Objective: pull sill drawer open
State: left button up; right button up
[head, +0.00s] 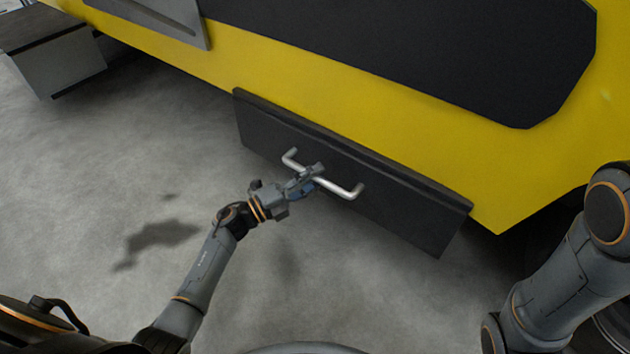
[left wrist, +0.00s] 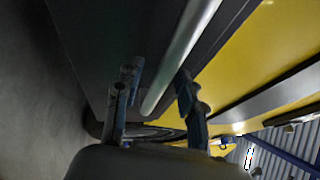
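The sill drawer (head: 410,218) is a long dark front low under the yellow body in the head view. Its top edge lies against the yellow panel, and I see no open gap. A silver bar handle (head: 340,188) stands out from it on two bent ends. My left gripper (head: 316,172) is at the middle of this handle. In the left wrist view the bar (left wrist: 182,50) runs between the two fingers of the left gripper (left wrist: 152,95), which are apart with space beside the bar. My right gripper is out of view; only its arm shows at right.
The yellow body (head: 330,95) with a dark panel (head: 420,50) rises behind the drawer. A grey box (head: 62,68) stands at the upper left. The grey concrete floor (head: 110,170) in front of the drawer is clear apart from my arms.

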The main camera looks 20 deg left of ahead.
pick_arm(q)
jog(key=shift+w+d, duration=0.2)
jog(key=shift+r, duration=0.1)
grip_shut()
jog(key=shift+s, duration=0.15)
